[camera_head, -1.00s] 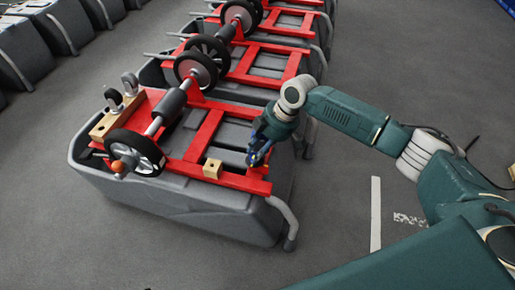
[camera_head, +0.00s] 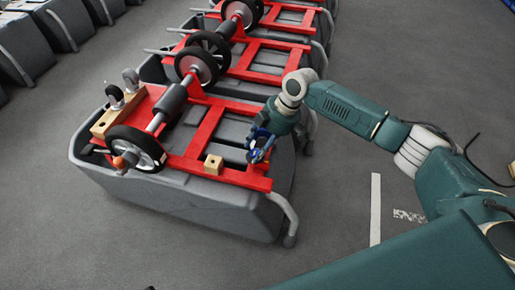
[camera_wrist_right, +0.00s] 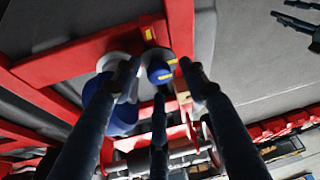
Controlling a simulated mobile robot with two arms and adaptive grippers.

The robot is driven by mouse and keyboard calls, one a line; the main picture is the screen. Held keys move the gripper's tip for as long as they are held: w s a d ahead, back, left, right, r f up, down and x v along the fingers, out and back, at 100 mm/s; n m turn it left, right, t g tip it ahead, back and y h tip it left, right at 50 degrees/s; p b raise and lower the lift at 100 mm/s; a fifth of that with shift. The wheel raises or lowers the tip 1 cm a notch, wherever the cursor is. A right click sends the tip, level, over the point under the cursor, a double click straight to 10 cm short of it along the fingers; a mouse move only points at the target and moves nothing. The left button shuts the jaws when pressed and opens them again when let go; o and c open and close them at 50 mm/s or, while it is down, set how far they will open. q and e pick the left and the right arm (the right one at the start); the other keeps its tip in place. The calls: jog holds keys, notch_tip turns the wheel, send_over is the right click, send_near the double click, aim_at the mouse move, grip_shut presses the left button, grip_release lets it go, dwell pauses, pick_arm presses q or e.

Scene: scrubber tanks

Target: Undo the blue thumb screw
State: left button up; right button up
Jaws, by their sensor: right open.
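In the wrist view a small blue knob with a yellow mark, seemingly the blue thumb screw (camera_wrist_right: 160,73), sits at the red frame (camera_wrist_right: 95,55), between the tips of my right gripper (camera_wrist_right: 160,75). The gripper's dark fingers are spread apart around it, and I see no clear contact. A larger blue rounded shape (camera_wrist_right: 122,116) is partly hidden behind the left finger; I cannot tell what it is. In the head view my right gripper (camera_head: 258,152) is over the near right part of the red frame (camera_head: 238,178); its fingers largely hide the screw.
A wooden block (camera_head: 213,165) stands left of the gripper on the frame. A black wheel (camera_head: 136,149) and a grey roller shaft are farther left. The grey tank (camera_head: 180,200) carries the frame; similar tanks stand behind. Floor at right is free. Dark prongs (camera_wrist_right: 298,23) show in the wrist view.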

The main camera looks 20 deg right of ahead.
jog(key=v, duration=1.1)
jog(key=shift+r, duration=0.2)
jog(key=shift+s+d, duration=0.1)
